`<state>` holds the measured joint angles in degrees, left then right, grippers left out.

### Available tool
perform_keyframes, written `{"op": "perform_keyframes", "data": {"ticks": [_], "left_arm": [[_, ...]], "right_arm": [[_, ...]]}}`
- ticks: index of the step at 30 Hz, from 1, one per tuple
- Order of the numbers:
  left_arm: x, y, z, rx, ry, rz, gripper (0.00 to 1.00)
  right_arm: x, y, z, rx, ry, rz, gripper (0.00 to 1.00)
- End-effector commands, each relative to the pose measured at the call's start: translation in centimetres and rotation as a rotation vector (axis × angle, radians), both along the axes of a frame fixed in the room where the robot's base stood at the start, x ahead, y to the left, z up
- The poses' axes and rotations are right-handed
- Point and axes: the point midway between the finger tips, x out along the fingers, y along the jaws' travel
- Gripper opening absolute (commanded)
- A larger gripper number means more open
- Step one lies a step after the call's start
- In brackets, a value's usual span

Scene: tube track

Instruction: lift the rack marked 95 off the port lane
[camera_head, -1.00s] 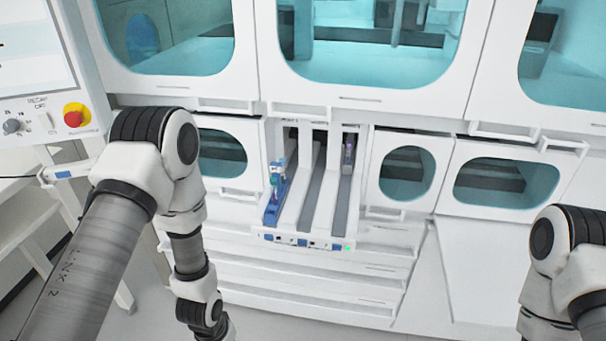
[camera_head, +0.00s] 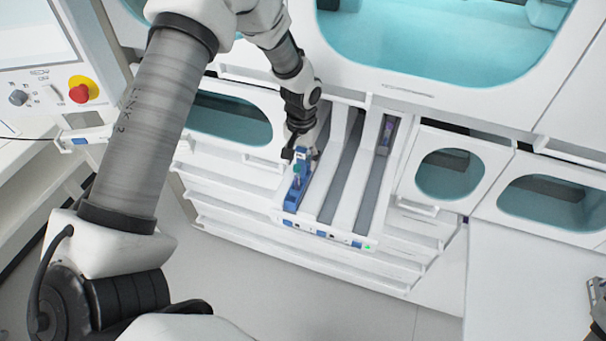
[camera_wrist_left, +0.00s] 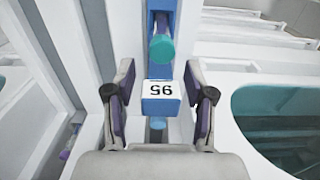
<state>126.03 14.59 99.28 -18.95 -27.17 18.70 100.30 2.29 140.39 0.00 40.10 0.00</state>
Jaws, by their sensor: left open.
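The blue rack (camera_head: 292,196) stands in the leftmost lane of the white lane block in the head view, holding a teal-capped tube (camera_head: 298,168). In the left wrist view its white label reads 95 (camera_wrist_left: 161,89), upside down. My left gripper (camera_head: 300,150) is over the rack's inner end. In the wrist view its open fingers (camera_wrist_left: 159,96) stand on both sides of the labelled end, with gaps. Part of my right gripper (camera_head: 596,305) seems to show at the right edge.
The middle lane (camera_head: 340,178) looks empty. A dark rack with a purple tube (camera_head: 387,135) stands far back in the right lane. White walls separate the lanes. A green light (camera_head: 368,246) glows on the block's front. A control panel with a red button (camera_head: 79,94) is at left.

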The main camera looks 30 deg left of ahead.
Motion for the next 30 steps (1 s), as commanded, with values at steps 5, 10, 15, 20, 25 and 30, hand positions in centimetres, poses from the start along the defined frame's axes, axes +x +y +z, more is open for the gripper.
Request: {"op": "perform_keyframes", "data": {"ticks": [5,10,15,20,25,30], "left_arm": [[0.0,0.0,-1.1,0.0,-0.001,-0.001,0.54],[0.0,0.0,-1.1,0.0,-0.001,-0.001,0.36],[0.0,0.0,-1.1,0.0,-0.001,-0.001,0.0],[0.0,0.0,-1.1,0.0,-0.001,-0.002,0.0],[0.0,0.0,-0.9,0.0,-0.002,-0.001,0.0],[0.0,0.0,0.0,-0.001,-0.002,-0.001,0.0]], "right_arm": [[0.0,0.0,0.2,0.0,0.0,0.0,0.4],[0.0,0.0,0.2,0.0,0.0,0.0,0.4],[0.0,0.0,0.2,0.0,0.0,0.0,0.4],[0.0,0.0,0.2,0.0,0.0,0.0,0.4],[0.0,0.0,0.1,0.0,0.0,0.0,0.4],[0.0,0.0,-0.4,0.0,0.0,0.0,0.4]]}}
